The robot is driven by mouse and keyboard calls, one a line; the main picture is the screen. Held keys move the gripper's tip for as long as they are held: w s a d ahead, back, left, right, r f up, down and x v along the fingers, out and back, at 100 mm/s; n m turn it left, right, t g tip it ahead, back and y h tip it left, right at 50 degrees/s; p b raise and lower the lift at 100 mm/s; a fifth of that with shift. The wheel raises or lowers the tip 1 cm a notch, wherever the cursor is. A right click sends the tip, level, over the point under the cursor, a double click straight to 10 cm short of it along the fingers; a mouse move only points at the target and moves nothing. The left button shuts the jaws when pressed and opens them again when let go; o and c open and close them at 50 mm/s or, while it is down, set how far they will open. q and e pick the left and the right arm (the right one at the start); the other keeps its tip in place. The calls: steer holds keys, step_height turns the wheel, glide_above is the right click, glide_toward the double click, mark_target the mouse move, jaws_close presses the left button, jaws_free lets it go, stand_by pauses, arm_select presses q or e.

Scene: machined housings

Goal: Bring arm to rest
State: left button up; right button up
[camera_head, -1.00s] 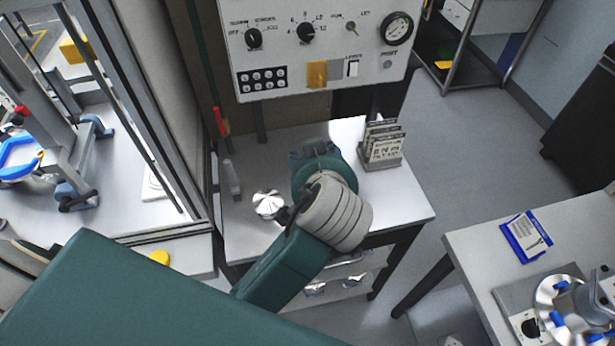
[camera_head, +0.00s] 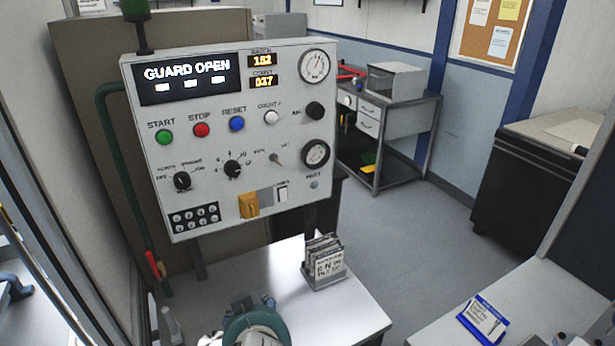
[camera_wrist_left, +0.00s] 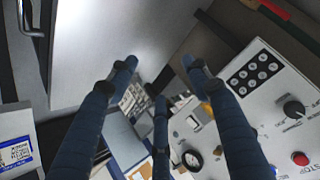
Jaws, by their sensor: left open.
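My left arm (camera_head: 256,328) shows only as a teal joint at the bottom of the head view, over the small white table. In the left wrist view my left gripper (camera_wrist_left: 160,82) has its dark blue fingers spread, with nothing between them. The gripper is hard to make out in the head view, mostly cut off at the bottom edge. My right gripper is in neither view.
A control panel (camera_head: 235,140) reading GUARD OPEN stands behind the white table (camera_head: 340,312). A card rack (camera_head: 325,262) stands on the table. A second bench (camera_head: 540,290) with a blue-edged card (camera_head: 483,320) is at right. Grey floor (camera_head: 415,235) between them is clear.

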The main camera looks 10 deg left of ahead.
arm_select(q)
steer(key=s+a+f+m+g+h, duration=0.1)
steer(key=s+a+f+g+h, duration=0.1)
steer(key=s+f, duration=0.6)
steer(key=s+a+f+m+g+h, duration=0.2)
steer(key=s+f+g, duration=0.1)
steer(key=s+f, duration=0.55)
steer(key=s+f+g+b, duration=0.1)
steer(key=s+f+b, duration=0.25)
steer(key=f, duration=1.25)
steer(key=s+f+b, duration=0.2)
steer(key=f+b, duration=0.2)
steer(key=f, duration=1.3)
steer(key=s+a+f+b, duration=0.1)
steer(key=s+f+b, duration=0.1)
steer(key=s+f, duration=0.6)
steer(key=s+a+f+g+b, duration=0.1)
steer(key=s+a+f+b, duration=0.1)
steer(key=s+f, duration=0.6)
step_height(320, 180, down, 5)
steer(key=shift+s+g+b, duration=0.2)
steer(key=shift+g+b, duration=0.1)
steer(key=shift+b, duration=0.4)
